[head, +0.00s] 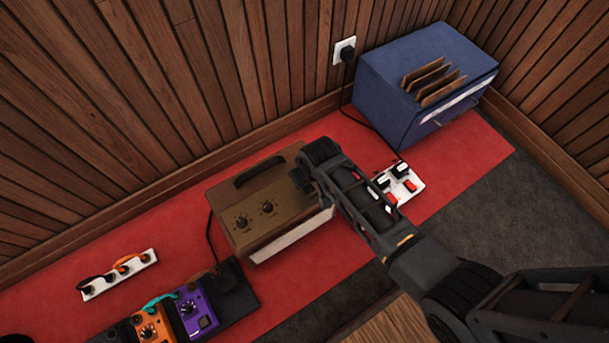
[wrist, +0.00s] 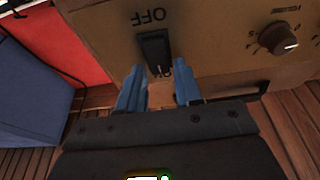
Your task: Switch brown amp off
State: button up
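The brown amp (head: 262,208) stands on the red mat, with a dark handle and two knobs on top in the head view. In the wrist view its tan panel (wrist: 215,45) fills the upper part, with a black rocker switch (wrist: 155,52) under an upside-down OFF label and a volume knob (wrist: 278,38) to the right. My gripper (wrist: 160,88) has its two blue fingers apart with nothing between them, close to the switch's lower end. Whether they touch the switch I cannot tell. In the head view my arm hides the amp's right end and the switch.
A power strip (head: 398,185) with red switches lies right of the amp, near a blue cabinet (head: 395,85). A wall outlet (head: 344,50) holds a plug. Orange and purple pedals (head: 197,309) and a white strip with cables (head: 119,274) lie left. Wooden walls stand behind.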

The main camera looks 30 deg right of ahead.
aim_at(309, 188)
jog(key=shift+o, duration=1.1)
jog(key=p+v, duration=0.3)
jog(key=v, duration=0.4)
jog(key=shift+r+p, duration=0.35)
jog(key=shift+p, duration=0.05)
jog(key=shift+s, duration=0.1)
